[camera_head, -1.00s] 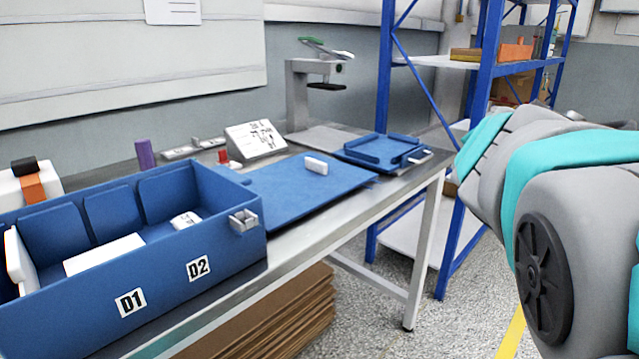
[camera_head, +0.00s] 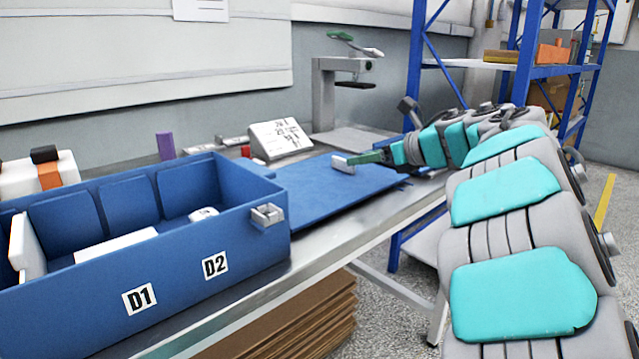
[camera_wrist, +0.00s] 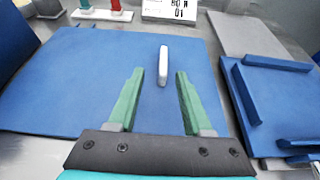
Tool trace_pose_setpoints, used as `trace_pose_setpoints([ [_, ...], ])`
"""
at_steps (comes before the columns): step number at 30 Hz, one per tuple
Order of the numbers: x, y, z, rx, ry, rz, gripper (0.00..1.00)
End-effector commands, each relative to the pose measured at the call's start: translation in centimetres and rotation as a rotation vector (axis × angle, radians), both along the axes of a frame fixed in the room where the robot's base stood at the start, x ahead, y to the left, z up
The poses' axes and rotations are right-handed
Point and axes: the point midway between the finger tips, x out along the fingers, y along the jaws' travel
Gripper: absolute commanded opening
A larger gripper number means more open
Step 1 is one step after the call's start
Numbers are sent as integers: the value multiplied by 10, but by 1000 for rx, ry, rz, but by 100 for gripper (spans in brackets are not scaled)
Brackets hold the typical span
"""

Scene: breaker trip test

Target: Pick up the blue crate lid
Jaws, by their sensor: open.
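A flat blue panel, which looks like the crate lid (camera_head: 325,190), lies on the metal bench just right of the blue crate (camera_head: 200,265). A small white bar (camera_head: 343,165) stands on the panel; it also shows in the wrist view (camera_wrist: 163,62). My gripper (camera_wrist: 160,73) is open and empty above the panel. Its green fingers point at the white bar, whose near end shows between the fingertips. I cannot tell the height gap. In the head view my gripper (camera_head: 362,158) reaches the bar from the right, and my arm hides part of the bench.
A smaller blue tray with raised edges (camera_wrist: 285,105) lies to the right in the wrist view. The crate's wall is close on the left. A blue shelf (camera_head: 520,75) stands at right.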

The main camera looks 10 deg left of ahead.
Motion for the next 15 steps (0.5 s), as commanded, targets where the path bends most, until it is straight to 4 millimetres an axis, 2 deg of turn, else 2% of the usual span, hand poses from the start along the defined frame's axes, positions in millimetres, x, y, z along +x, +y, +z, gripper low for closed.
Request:
trace_pose_setpoints([
  [15, 28, 31, -16, 3, 4, 3, 50],
])
